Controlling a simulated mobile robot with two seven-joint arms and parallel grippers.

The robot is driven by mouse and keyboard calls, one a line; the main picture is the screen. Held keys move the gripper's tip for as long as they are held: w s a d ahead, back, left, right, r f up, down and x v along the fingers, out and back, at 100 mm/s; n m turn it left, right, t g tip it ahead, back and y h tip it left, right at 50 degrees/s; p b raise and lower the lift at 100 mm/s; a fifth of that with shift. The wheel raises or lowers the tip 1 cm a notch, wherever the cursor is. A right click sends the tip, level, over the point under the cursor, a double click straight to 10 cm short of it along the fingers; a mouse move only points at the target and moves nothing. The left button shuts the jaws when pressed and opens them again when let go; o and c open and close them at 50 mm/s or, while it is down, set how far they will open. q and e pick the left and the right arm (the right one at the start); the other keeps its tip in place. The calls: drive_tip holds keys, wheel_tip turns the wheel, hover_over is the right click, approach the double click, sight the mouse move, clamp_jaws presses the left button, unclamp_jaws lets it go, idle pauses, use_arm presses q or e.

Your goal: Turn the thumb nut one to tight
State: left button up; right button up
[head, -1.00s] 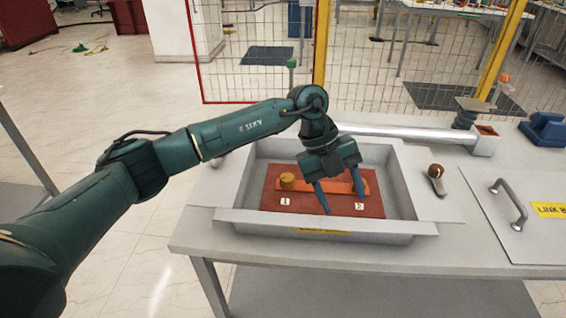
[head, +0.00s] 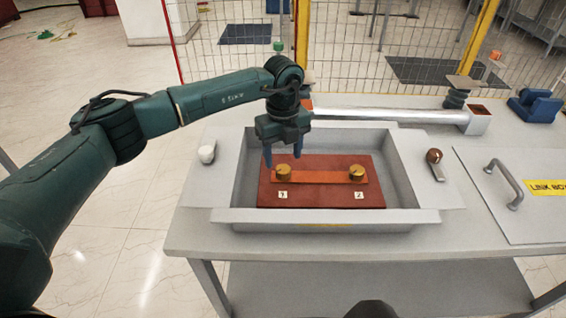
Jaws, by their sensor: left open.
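Thumb nut one (head: 283,172) is a round brass knob at the left end of an orange link bar (head: 320,178), behind the label 1 (head: 282,195). A second brass thumb nut (head: 356,171) sits at the bar's right end, behind the label 2 (head: 359,194). The bar lies on a dark red board (head: 320,199) inside a grey open box (head: 415,185). My left gripper (head: 283,156) is open and points down, its blue fingers just behind and above nut one. I cannot tell whether they touch it.
The box has raised walls around the board. A knob-ended lever (head: 435,163) stands to its right and a pale knob (head: 206,153) to its left. A handled lid (head: 510,185) lies on the bench at the right. A pale bar (head: 390,115) runs behind the box.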

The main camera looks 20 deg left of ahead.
sight(283, 169)
use_arm(q)
drive_tip(key=shift+f, duration=2.25)
drive_tip(key=c, duration=1)
